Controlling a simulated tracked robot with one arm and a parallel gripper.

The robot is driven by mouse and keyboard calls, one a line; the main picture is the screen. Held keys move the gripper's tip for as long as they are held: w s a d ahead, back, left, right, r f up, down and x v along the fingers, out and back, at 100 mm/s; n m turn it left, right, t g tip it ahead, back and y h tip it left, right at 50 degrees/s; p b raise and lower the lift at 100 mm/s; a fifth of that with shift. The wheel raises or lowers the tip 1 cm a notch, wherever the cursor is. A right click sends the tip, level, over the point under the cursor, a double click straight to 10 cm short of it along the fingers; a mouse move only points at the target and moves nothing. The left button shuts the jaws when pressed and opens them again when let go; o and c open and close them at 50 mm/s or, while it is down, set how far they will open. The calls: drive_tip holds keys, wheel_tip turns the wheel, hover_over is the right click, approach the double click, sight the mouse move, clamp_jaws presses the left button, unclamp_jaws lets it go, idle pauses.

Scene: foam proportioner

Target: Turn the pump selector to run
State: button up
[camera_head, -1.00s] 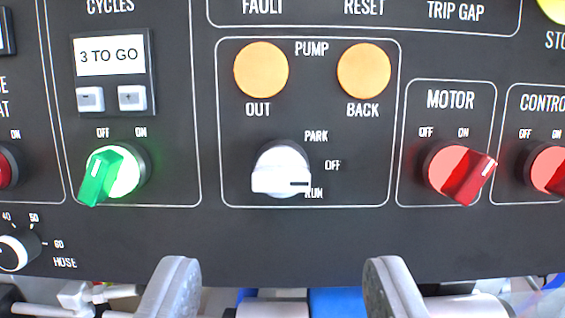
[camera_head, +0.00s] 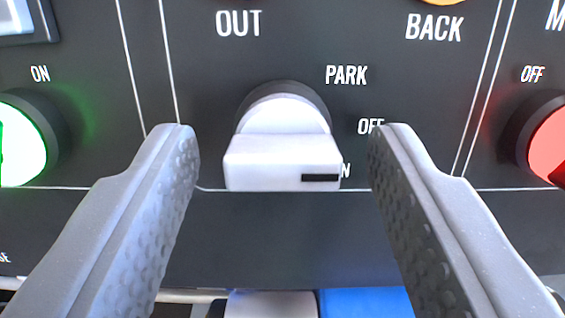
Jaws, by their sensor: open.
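The pump selector (camera_head: 283,160) is a white knob with a bar-shaped handle on the dark panel. Its bar lies level, with the black mark at the right end, the side of the OFF label (camera_head: 371,126). The handle stands out from the panel and hides most of the RUN label (camera_head: 346,170). The PARK label (camera_head: 346,75) is up and to the right. My gripper (camera_head: 286,132) is open, one finger on each side of the handle. Gaps show on both sides, and neither finger appears to touch it. The right fingertip partly covers the OFF label.
A lit green switch (camera_head: 22,145) is at the left and a red switch (camera_head: 548,140) at the right, both outside the fingers. The orange BACK lamp (camera_head: 436,2) shows at the top edge. Below the panel are blue and grey parts (camera_head: 365,302).

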drive_tip(key=c, duration=1)
drive_tip(key=shift+m, duration=0.3)
drive_tip(key=m+h+b, duration=0.1)
drive_tip(key=m+b, duration=0.1)
drive_tip(key=m, duration=0.3)
drive_tip(key=shift+a, duration=0.15)
drive_tip(key=shift+m+g+h+b, duration=0.4)
drive_tip(key=shift+m+h+b, duration=0.15)
drive_tip(key=shift+m, duration=1.95)
drive_tip(key=o, duration=1)
